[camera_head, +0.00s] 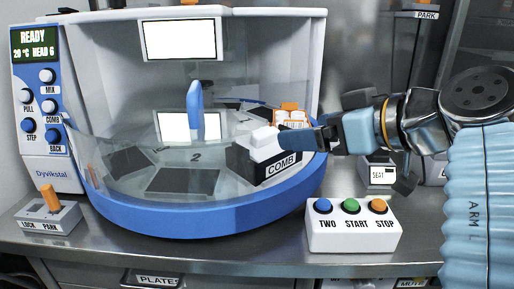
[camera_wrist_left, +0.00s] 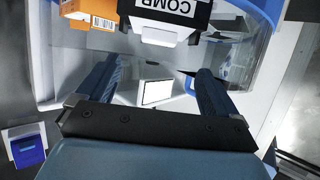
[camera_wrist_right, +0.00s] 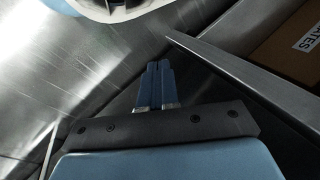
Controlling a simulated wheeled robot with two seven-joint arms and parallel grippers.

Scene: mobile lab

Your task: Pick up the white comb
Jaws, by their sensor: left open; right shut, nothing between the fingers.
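The white comb (camera_head: 265,143) sits on top of a black holder marked COMB (camera_head: 268,168), at the right side of the round machine's deck. In the left wrist view the comb (camera_wrist_left: 152,34) shows beside the holder's label, ahead of the fingers and roughly centred across the gap. My left gripper (camera_head: 302,139), on the arm entering from the right of the head view, is open beside the comb; contact cannot be told there. Its two blue fingers (camera_wrist_left: 155,74) stand wide apart with nothing between them. My right gripper (camera_wrist_right: 155,68) is shut and empty near a metal edge, outside the head view.
An orange-and-white box (camera_head: 292,116) stands just behind the comb. The machine's curved clear guard (camera_head: 115,165) and blue rim (camera_head: 190,222) surround the deck. A button box (camera_head: 352,236) stands in front, and a lever box (camera_head: 50,218) stands at left. Bare counter lies between them.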

